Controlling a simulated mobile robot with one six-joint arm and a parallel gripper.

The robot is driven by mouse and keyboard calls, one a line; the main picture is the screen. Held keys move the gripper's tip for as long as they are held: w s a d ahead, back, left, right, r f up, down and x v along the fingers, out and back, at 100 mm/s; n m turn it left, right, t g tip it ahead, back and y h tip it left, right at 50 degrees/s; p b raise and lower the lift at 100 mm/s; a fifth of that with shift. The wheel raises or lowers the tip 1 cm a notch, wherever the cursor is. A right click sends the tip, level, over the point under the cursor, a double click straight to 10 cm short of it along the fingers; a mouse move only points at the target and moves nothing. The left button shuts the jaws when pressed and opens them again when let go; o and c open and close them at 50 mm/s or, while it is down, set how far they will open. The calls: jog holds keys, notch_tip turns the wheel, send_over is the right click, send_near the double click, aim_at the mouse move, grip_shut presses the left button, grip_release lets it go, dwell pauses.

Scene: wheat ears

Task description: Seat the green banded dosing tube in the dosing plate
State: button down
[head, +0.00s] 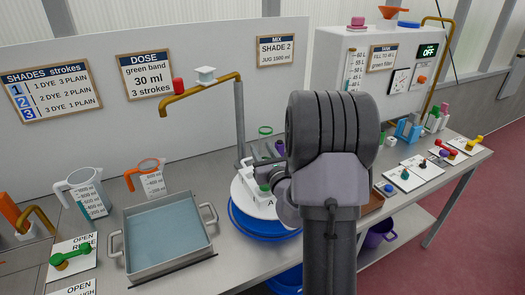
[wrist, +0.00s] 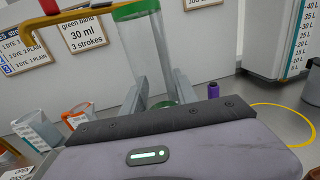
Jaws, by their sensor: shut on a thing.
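The green banded dosing tube (wrist: 142,50) is a clear cylinder with a green band at its top, standing roughly upright in the wrist view. Its green rim (head: 265,130) also shows in the head view, left of my wrist. My gripper (wrist: 158,84) is shut on the tube, with one finger on each side. A green patch shows low between the fingers; I cannot tell whether it belongs to the tube. In the head view my arm hides most of my gripper. I cannot clearly make out the dosing plate or whether the tube touches it.
A brass spout (head: 200,92) on a grey post stands close to the tube. A blue round tub (head: 245,222) is below my gripper. A water-filled metal tray (head: 168,245) and jugs (head: 148,178) stand left. Small coloured parts crowd the bench at right.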

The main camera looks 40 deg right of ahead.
jog(key=shift+f, duration=0.2)
jog(key=shift+f+b, duration=2.35)
jog(key=shift+f, duration=0.3)
jog(key=c, duration=0.9)
grip_release()
jog(key=shift+o, duration=0.2)
